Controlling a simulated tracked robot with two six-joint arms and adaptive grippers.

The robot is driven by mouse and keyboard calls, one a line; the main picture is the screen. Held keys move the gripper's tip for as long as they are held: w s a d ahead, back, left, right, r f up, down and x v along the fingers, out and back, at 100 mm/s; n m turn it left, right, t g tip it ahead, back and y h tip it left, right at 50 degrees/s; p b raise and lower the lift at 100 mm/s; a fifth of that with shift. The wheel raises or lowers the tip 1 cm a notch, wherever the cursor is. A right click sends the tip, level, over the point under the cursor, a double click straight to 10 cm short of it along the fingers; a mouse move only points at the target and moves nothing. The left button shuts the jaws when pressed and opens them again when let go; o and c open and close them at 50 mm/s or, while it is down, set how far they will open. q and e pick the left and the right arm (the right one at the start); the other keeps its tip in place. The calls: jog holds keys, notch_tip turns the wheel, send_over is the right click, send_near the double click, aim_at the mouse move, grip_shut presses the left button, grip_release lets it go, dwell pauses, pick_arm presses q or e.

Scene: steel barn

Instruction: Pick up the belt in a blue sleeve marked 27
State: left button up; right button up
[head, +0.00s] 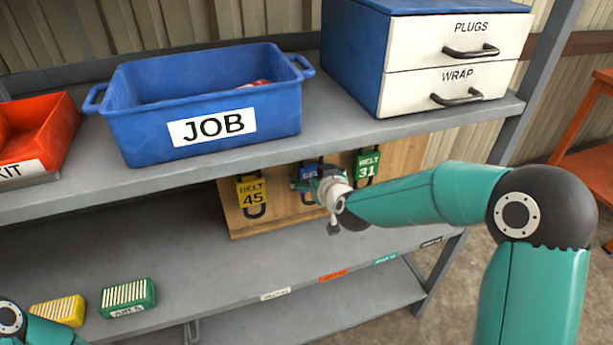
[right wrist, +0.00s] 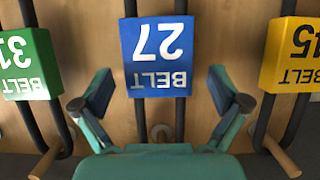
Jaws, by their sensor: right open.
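The belt in a blue sleeve marked 27 (right wrist: 157,58) hangs on a wooden board, upside down in the right wrist view. In the head view the blue sleeve (head: 306,172) is mostly hidden behind my right gripper (head: 325,190). My right gripper is open in the right wrist view (right wrist: 160,88), one finger on each side of the blue sleeve, not closed on it. I cannot tell how far the fingertips are from the board. Part of my left arm shows at the bottom left of the head view; its gripper is out of view.
A yellow belt 45 (head: 252,197) and a green belt 31 (head: 367,167) hang on either side on the wooden board (head: 285,212). Above is a shelf with a blue JOB bin (head: 285,112) and a drawer cabinet (head: 365,75). Green (head: 128,297) and yellow boxes sit on the lower shelf.

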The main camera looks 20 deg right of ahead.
jog(key=shift+w+d+f, duration=0.1)
jog(key=shift+w+f, duration=0.15)
jog(key=shift+w, duration=0.3)
jog(key=c, duration=1.2)
jog(key=shift+c, duration=0.4)
jog(key=shift+r, duration=0.1)
